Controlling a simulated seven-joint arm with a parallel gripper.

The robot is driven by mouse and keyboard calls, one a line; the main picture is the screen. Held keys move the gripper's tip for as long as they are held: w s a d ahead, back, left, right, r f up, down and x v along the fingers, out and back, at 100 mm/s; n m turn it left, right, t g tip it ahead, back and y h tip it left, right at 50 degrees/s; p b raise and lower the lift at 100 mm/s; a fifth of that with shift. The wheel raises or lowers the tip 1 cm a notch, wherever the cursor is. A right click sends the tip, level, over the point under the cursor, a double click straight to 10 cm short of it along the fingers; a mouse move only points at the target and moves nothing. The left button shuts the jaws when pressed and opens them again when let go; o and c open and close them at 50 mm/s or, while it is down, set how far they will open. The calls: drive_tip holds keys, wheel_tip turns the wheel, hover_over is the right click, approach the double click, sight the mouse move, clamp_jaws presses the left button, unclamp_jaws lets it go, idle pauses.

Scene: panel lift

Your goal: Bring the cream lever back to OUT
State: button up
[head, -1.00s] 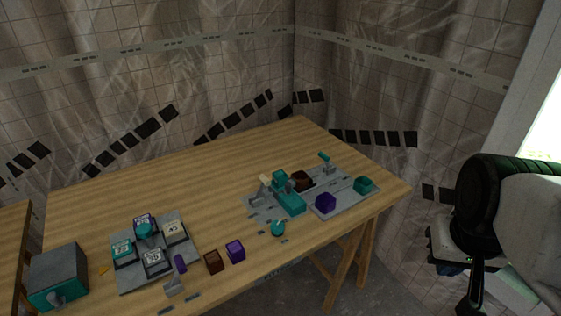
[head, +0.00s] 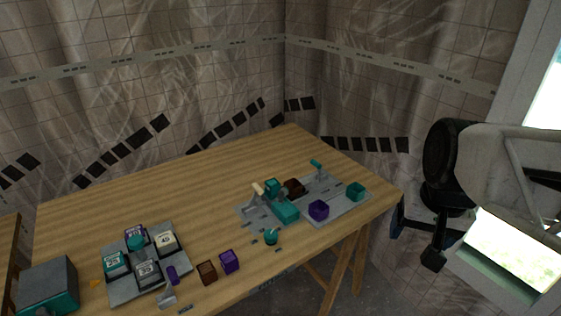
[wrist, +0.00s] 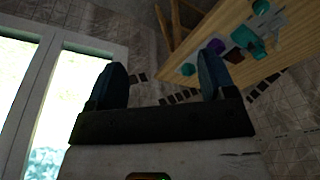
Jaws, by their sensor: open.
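The cream lever (head: 257,188) stands on the left part of a grey panel (head: 345,205) at the right end of the table, just left of a teal block (head: 286,211). Its cream handle tilts up to the left. Any OUT marking is too small to read. My gripper (head: 415,238) is off the table's right end, well apart from the lever, open and empty. In the wrist view its two dark fingers (wrist: 163,72) are spread, with the table upper right; the lever cannot be made out clearly there.
The panel also carries a teal-handled lever (head: 316,164), a brown block (head: 294,187), a purple block (head: 318,210) and a teal block (head: 356,191). A keypad (head: 147,262), a grey box (head: 48,285) and small blocks stand left. The table's back middle is clear.

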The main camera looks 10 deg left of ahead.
drive_tip(key=w+a+m+g, duration=0.1)
drive_tip(key=w+a, duration=0.2)
drive_tip(key=w, duration=0.2)
drive_tip(key=w+a+m, duration=0.1)
drive_tip(key=w+a, duration=0.2)
drive_tip(key=w, duration=0.2)
drive_tip(key=m+g+y, duration=0.3)
drive_tip(key=m+g, duration=0.1)
drive_tip(key=m, duration=0.2)
hover_over(258, 186)
drive_tip(key=w+d, duration=0.1)
drive_tip(key=w, duration=0.1)
drive_tip(key=f, duration=1.9)
drive_tip(key=shift+s+d+f, duration=0.15)
drive_tip(key=shift+s+f, duration=0.05)
drive_tip(key=shift+f, duration=0.1)
drive_tip(key=shift+x, duration=3.8)
drive_tip(key=shift+s+d, duration=0.1)
drive_tip(key=shift+s, duration=0.1)
